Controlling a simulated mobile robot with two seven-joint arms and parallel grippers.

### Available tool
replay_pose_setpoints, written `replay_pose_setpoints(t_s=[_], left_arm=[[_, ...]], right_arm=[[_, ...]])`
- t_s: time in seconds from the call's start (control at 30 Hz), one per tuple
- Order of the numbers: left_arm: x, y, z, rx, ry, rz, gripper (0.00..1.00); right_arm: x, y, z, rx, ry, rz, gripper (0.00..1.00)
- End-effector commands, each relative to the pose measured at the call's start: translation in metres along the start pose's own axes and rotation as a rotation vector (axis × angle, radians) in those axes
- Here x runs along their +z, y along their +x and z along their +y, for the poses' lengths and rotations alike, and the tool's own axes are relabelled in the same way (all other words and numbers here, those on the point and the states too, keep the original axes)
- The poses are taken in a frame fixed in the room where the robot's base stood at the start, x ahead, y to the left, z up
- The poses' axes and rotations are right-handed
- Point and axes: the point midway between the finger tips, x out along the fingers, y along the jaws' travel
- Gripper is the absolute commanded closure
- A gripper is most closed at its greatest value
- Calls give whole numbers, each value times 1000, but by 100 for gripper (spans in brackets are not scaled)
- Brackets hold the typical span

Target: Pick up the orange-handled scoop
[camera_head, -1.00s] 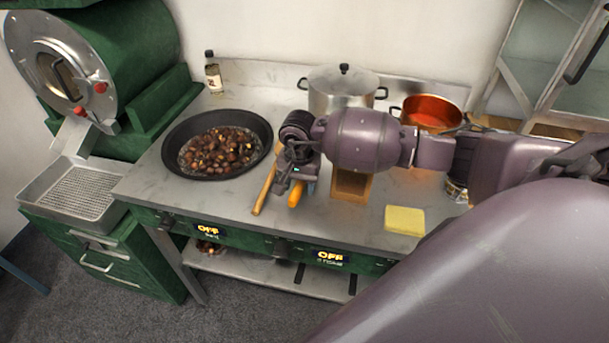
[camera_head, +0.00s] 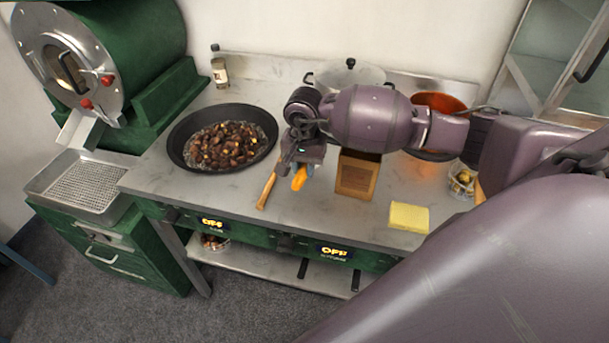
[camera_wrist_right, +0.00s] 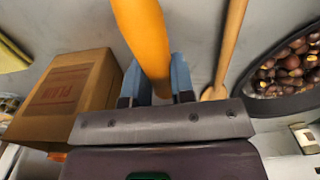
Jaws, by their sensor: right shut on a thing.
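The orange handle of the scoop (camera_head: 299,178) sticks out below my right gripper (camera_head: 304,165) in the head view. In the right wrist view the orange handle (camera_wrist_right: 143,40) runs between the blue fingertips of my right gripper (camera_wrist_right: 158,82), which is shut on it. The scoop's far end is hidden by the gripper and arm. The gripper is over the counter, between the wooden spoon and the brown box. My left gripper is not in view.
A black pan of chestnuts (camera_head: 183,163) and a wooden spoon (camera_head: 267,190) are left of the gripper. The brown box (camera_head: 356,178), yellow sponge (camera_head: 408,217), steel pot (camera_head: 350,75) and orange-red pot (camera_head: 440,102) are right or behind. The counter (camera_head: 225,194) is bare in front of the pan.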

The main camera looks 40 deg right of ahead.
Motion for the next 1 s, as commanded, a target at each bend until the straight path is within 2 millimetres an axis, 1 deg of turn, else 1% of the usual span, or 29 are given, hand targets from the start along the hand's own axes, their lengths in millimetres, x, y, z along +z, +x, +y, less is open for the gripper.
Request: replay_pose_setpoints(t_s=[0.03,0.3,0.5,0.6,0.7,0.8,1.0], left_arm=[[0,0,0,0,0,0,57],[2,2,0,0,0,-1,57],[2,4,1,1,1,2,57],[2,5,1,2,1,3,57],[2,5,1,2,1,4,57],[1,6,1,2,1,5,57],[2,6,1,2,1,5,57]], right_arm=[[-2,-14,0,-2,-2,6,100],[-1,-85,0,-2,-2,5,100],[0,-126,0,-1,-2,3,100],[0,-141,0,-2,0,3,100],[0,-151,0,-1,0,2,100],[0,-157,0,0,0,1,100],[0,-160,0,0,0,0,100]])
